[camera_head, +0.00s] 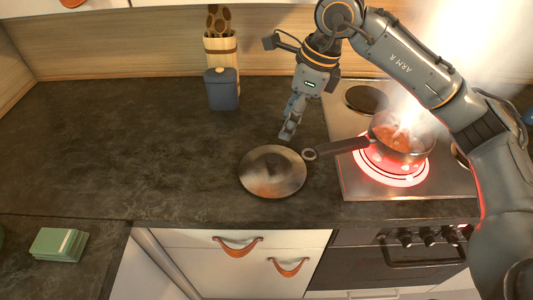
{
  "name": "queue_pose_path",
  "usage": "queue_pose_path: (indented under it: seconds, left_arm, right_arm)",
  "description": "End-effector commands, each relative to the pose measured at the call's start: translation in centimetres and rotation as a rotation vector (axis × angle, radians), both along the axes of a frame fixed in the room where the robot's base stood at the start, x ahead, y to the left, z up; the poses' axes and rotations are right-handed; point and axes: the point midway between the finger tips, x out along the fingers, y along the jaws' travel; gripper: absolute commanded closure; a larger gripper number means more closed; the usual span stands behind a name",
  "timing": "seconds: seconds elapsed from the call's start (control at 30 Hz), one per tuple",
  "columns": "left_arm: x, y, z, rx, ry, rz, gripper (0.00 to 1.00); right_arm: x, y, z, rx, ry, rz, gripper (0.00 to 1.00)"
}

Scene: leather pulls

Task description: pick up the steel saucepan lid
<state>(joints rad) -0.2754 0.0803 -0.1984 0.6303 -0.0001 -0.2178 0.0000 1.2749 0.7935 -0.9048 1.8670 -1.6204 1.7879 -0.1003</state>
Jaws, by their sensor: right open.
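The steel saucepan lid (272,172) lies flat on the dark worktop, left of the hob; it is round and greyish with a brownish sheen. I cannot make out a knob on it. My right gripper (289,130) points down just beyond the lid's far right edge, apart from the lid and with nothing seen in it. It is open, though its fingers look small and overlap in this view. My left gripper is not in view.
A saucepan (400,138) with reddish food stands on a glowing red burner (393,180). The worktop left is clear.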

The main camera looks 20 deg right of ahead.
Motion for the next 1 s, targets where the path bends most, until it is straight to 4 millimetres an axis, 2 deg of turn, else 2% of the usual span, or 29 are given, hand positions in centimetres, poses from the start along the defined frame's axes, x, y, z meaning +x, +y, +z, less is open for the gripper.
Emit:
queue_pose_path:
  seconds: [0.13,0.3,0.43,0.57,0.67,0.8,1.0]
  left_arm:
    - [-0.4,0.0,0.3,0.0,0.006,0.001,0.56]
    - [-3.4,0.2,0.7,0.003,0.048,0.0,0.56]
    - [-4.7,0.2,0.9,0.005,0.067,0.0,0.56]
    - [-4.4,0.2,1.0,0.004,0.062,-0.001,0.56]
    - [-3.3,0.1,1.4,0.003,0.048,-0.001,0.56]
    - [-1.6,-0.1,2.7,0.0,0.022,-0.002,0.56]
    - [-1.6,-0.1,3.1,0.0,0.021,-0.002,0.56]
  right_arm:
    - [0.1,0.4,-1.9,-0.004,0.006,0.0,0.43]
    - [0.5,1.2,-5.2,-0.003,0.006,0.0,0.43]
    - [0.8,1.7,-7.1,-0.002,0.003,0.0,0.43]
    - [1.0,1.9,-8.0,-0.001,0.002,0.0,0.43]
    - [1.0,2.1,-8.6,-0.002,0.003,0.001,0.43]
    - [1.3,2.5,-10.6,-0.002,0.007,-0.001,0.43]
    - [1.6,3.1,-12.9,0.0,0.002,0.001,0.43]
